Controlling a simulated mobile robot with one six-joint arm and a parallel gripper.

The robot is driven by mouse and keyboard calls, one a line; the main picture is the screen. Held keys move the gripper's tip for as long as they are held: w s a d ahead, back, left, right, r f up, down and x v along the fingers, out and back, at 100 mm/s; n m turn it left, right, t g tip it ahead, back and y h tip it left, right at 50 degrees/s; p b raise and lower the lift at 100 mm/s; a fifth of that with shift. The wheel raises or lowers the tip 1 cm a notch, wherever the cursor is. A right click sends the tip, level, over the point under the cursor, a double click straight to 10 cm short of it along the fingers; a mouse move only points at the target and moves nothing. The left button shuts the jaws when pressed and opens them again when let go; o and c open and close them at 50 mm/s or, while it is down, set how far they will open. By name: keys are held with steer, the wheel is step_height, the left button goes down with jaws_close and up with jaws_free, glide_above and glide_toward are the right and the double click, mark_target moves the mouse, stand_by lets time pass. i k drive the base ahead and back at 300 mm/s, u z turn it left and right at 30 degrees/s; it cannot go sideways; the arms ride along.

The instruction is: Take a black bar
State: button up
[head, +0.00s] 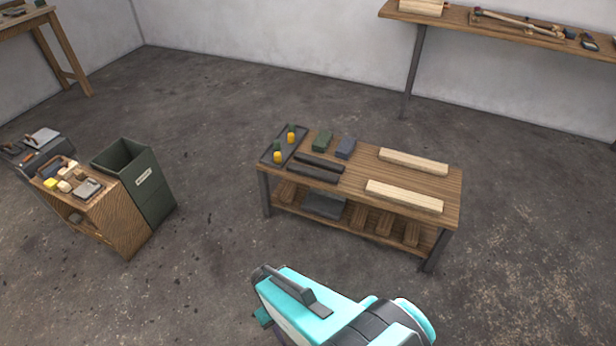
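Two black bars lie side by side on the wooden workbench (420,178), left of its middle. The far black bar (322,162) and the near black bar (313,174) are close together and roughly parallel. My teal and black arm shows at the bottom, in front of the bench and apart from the bars. I cannot make out the fingers of my gripper, so its opening does not show.
A wooden cabinet (125,222) and green bin (150,185) stand left. Floor between is clear.

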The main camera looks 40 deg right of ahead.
mark_target(321, 175)
steer(key=z, duration=0.1)
steer(key=i, duration=0.95)
steer(key=u, duration=0.05)
